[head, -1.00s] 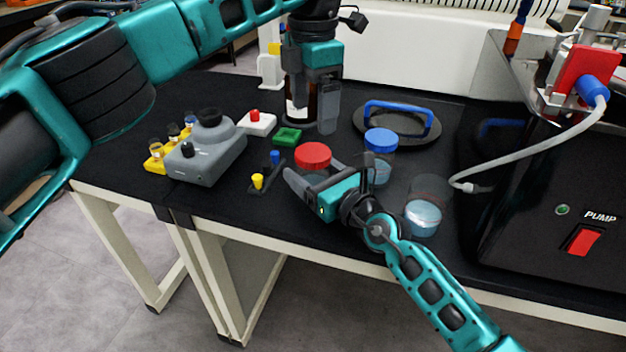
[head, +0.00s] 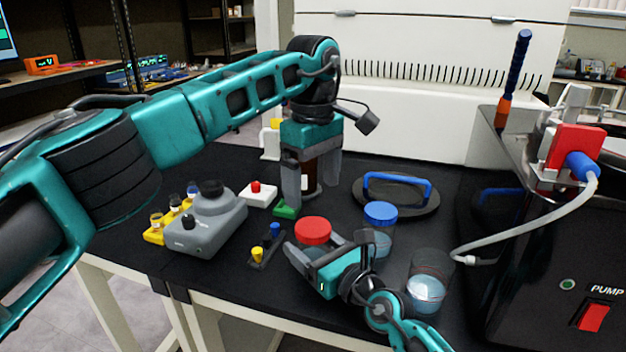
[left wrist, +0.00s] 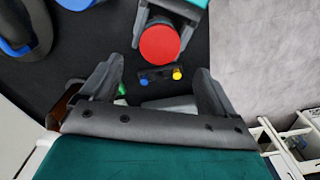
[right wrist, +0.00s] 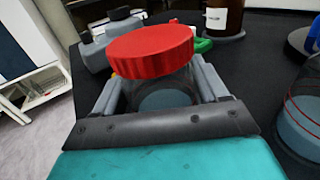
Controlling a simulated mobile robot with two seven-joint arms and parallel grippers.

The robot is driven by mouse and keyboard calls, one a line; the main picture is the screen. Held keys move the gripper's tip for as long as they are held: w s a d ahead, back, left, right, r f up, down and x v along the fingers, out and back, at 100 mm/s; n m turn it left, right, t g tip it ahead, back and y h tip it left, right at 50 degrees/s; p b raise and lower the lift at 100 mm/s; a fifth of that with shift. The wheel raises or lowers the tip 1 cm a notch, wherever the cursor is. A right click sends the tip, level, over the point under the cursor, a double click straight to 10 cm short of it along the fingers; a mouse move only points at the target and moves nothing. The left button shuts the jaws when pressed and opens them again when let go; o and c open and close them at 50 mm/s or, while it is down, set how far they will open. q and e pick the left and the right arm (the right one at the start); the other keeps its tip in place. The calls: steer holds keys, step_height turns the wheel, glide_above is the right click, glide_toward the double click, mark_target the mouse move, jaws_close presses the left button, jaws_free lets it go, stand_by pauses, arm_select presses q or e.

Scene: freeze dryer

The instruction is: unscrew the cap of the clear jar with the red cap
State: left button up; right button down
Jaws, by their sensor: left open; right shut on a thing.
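The clear jar (right wrist: 166,97) with the red cap (right wrist: 150,48) stands on the black bench, with the cap on it. My left gripper (head: 312,185) is open, fingers pointing down, above and behind the jar. In the left wrist view the red cap (left wrist: 160,43) lies beyond the fingertips of my left gripper (left wrist: 155,75), and nothing is between them.
A blue-capped jar (head: 380,214) stands right of the red cap, and an open beaker (head: 428,285) stands further right. A brown bottle (head: 322,172) is behind my left gripper. A grey device (head: 208,225) and small yellow and blue pieces (head: 265,245) are to the left.

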mark_target(313, 227)
arm_select(q)
steer(key=m, duration=1.3)
steer(key=shift+f, duration=4.05)
